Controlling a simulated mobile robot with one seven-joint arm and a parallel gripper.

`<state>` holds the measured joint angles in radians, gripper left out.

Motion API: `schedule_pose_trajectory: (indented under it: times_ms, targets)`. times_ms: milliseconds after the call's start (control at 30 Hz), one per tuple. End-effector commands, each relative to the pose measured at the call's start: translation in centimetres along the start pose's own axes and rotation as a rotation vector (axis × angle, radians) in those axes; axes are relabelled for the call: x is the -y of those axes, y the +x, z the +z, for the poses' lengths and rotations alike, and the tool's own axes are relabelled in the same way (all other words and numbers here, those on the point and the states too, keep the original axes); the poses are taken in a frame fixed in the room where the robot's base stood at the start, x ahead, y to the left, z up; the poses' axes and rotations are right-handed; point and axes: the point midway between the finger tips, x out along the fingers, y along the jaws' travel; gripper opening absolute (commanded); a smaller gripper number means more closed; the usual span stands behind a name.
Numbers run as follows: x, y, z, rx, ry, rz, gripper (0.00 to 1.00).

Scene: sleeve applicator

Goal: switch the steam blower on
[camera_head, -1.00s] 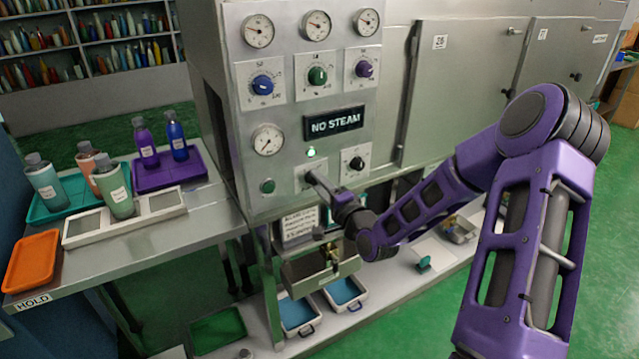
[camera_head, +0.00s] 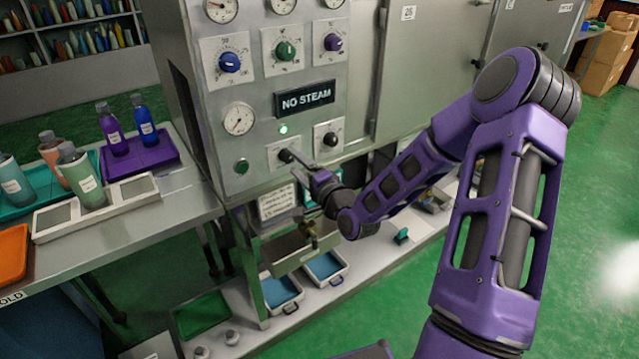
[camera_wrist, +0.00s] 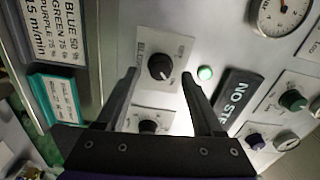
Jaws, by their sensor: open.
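The steam blower's panel has a dark "NO STEAM" sign (camera_head: 305,98) and a lit green lamp (camera_head: 283,129). Below the lamp is a black knob (camera_head: 286,155) on a pale plate; in the wrist view this knob (camera_wrist: 160,67) appears between my fingertips. My gripper (camera_head: 300,173) is open in front of that plate; the wrist view shows the two fingers (camera_wrist: 159,76) apart and empty. I cannot tell whether they touch the knob. A second black knob (camera_head: 330,139) sits to the right, also in the wrist view (camera_wrist: 148,126).
A green button (camera_head: 242,166) and a gauge (camera_head: 239,118) are to the left. Blue, green and purple dials (camera_head: 285,51) sit above. Below hang a notice (camera_head: 277,203) and metal fittings. Bottles stand on the left bench, including a purple one (camera_head: 113,130). Green floor is open at right.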

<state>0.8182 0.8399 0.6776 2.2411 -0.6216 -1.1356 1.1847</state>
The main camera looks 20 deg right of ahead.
Motion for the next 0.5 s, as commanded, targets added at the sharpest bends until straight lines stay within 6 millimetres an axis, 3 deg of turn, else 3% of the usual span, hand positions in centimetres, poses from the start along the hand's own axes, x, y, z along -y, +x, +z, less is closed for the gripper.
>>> schedule_pose_trajectory:
  times_ms: [500]
  targets:
    - [0.0,-12.6,-0.1,-0.005,0.002,0.004,0.69]
